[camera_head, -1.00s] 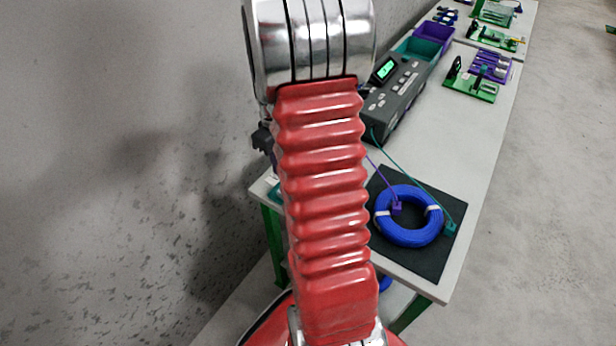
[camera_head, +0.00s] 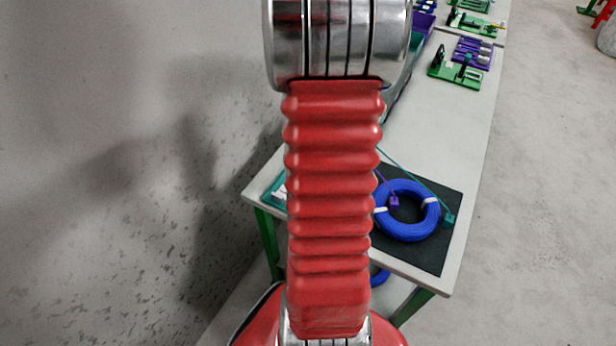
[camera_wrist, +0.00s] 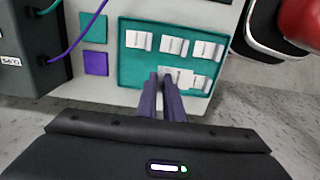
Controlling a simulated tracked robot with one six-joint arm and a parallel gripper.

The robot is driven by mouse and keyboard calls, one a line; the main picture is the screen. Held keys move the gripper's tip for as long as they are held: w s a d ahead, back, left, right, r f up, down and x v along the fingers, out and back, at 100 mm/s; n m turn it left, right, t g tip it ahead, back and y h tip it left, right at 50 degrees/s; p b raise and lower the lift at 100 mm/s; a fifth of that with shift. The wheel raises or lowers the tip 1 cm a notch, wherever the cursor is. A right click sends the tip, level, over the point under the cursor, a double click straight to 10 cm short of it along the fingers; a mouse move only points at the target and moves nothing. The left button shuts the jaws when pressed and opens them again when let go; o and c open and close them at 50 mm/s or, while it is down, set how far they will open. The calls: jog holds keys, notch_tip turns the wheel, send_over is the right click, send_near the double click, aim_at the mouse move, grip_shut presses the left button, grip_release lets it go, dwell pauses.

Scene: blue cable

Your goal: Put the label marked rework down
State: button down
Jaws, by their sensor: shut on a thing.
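My gripper (camera_wrist: 163,78) shows in the wrist view as two dark fingers close together, shut on a white label (camera_wrist: 181,76) at their tips. The label is over the front middle of a teal tray (camera_wrist: 128,68), among other white labels. I cannot read any marking on it, nor tell whether it touches the tray. In the head view the gripper is hidden behind my red arm, and the tray's left edge (camera_head: 272,193) shows at the table corner.
A blue cable coil (camera_head: 409,232) lies on a black mat (camera_head: 450,245), with a purple and a teal lead on it. In the wrist view, a teal square (camera_wrist: 93,28) and a purple square (camera_wrist: 96,63) lie left of the tray, beside a dark device (camera_wrist: 35,55).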

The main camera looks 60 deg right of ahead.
notch_tip(320, 180, down, 6)
dwell(0.5)
jog(key=shift+f, duration=1.85)
jog(key=shift+f, duration=0.1)
jog(key=c, duration=1.9)
grip_release()
notch_tip(320, 180, up, 12)
jog(key=shift+r, duration=0.1)
